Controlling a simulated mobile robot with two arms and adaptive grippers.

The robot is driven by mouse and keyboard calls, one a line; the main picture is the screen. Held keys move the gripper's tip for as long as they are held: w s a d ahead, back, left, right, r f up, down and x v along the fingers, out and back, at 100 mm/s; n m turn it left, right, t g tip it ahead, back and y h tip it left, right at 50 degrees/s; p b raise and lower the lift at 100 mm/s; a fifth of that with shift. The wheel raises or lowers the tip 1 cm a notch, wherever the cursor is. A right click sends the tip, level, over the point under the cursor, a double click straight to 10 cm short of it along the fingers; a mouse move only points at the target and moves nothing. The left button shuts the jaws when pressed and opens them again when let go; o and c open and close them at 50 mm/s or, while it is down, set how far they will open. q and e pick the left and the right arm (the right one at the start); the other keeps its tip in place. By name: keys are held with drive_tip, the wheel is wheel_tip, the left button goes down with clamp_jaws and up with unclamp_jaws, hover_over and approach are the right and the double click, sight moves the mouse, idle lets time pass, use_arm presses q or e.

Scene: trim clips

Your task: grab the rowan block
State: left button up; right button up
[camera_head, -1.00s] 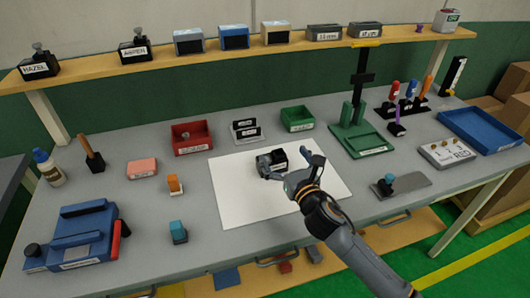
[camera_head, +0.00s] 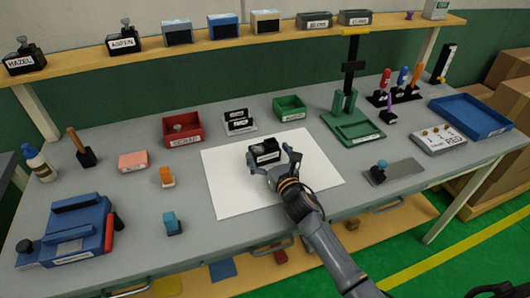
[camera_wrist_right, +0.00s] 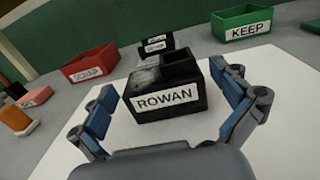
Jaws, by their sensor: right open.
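The rowan block (camera_head: 264,154) is a black block with a white label on its front, standing on the white sheet (camera_head: 226,194) in the middle of the table. In the right wrist view the rowan block (camera_wrist_right: 166,84) stands between my fingers with its label reading ROWAN toward me. My right gripper (camera_head: 274,168) is open, with its fingers reaching to either side of the block; in the right wrist view the right gripper (camera_wrist_right: 168,105) shows gaps on both sides of it. My left gripper is not in view.
A red bin (camera_head: 183,129) and a green KEEP bin (camera_head: 290,108) stand behind the sheet, with a small black-labelled holder (camera_head: 239,122) between them. A green stand (camera_head: 352,123) is at the right. A blue tool (camera_head: 72,230) lies front left. The sheet around the block is clear.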

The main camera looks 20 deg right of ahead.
drive_tip(key=shift+w+a, duration=0.1)
drive_tip(key=shift+w, duration=0.9)
drive_tip(key=shift+w+f, duration=0.1)
drive_tip(key=shift+w, duration=0.05)
drive_tip(key=c, duration=1.1)
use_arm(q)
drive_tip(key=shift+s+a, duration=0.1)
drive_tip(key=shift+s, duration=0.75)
use_arm(e)
drive_tip(key=shift+r, duration=0.2)
